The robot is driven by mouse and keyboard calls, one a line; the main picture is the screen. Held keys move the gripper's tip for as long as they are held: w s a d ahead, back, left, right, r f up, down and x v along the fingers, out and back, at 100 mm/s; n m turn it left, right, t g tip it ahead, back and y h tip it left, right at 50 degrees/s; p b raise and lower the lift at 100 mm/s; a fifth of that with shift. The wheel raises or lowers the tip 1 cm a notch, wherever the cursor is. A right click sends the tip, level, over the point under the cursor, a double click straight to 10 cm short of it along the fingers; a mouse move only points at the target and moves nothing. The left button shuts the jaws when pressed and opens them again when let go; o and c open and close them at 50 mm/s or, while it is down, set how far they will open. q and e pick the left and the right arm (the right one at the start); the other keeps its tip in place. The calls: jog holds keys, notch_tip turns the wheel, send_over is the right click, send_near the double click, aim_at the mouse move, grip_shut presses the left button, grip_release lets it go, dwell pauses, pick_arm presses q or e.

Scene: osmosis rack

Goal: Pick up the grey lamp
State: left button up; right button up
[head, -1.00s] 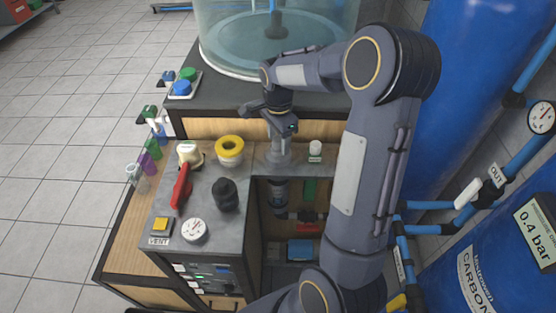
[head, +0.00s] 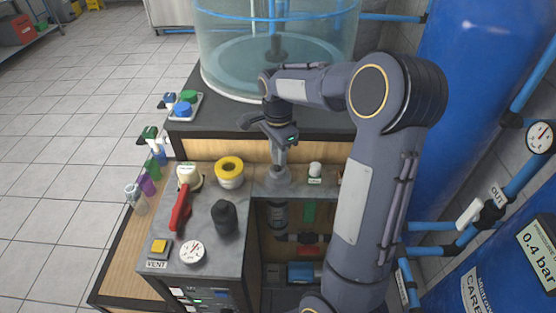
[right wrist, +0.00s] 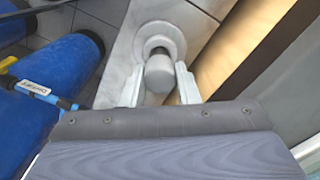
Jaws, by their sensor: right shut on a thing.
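The grey lamp (head: 277,179) is at the counter's back, right of the yellow tape roll, with its round base down. My right gripper (head: 281,150) is above it, pointing down, with its fingers around the lamp's upper part. In the right wrist view, the lamp (right wrist: 159,72) shows as a pale grey knob on a round base, between the two light fingers of my right gripper (right wrist: 160,85). The gripper is shut on it. I cannot tell whether the base touches the counter. My left gripper is not in view.
A small white item (head: 315,170) is right of the lamp. A clear tank (head: 275,60) rises behind.

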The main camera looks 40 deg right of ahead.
notch_tip(320, 180, up, 25)
jog(key=p, duration=0.1)
dwell(0.4)
jog(key=shift+d, duration=0.1)
jog(key=s+d+f+m+p, duration=0.1)
jog(key=s+d+f+m, duration=0.5)
jog(key=s+d, duration=0.6)
notch_tip(320, 180, down, 2)
jog(key=shift+s+d+f+p, duration=0.15)
jog(key=shift+d+p, duration=0.2)
jog(key=shift+d, duration=0.8)
jog(key=shift+p, duration=0.45)
dwell(0.5)
jog(key=shift+f+b, duration=1.4)
jog(key=shift+f, duration=0.75)
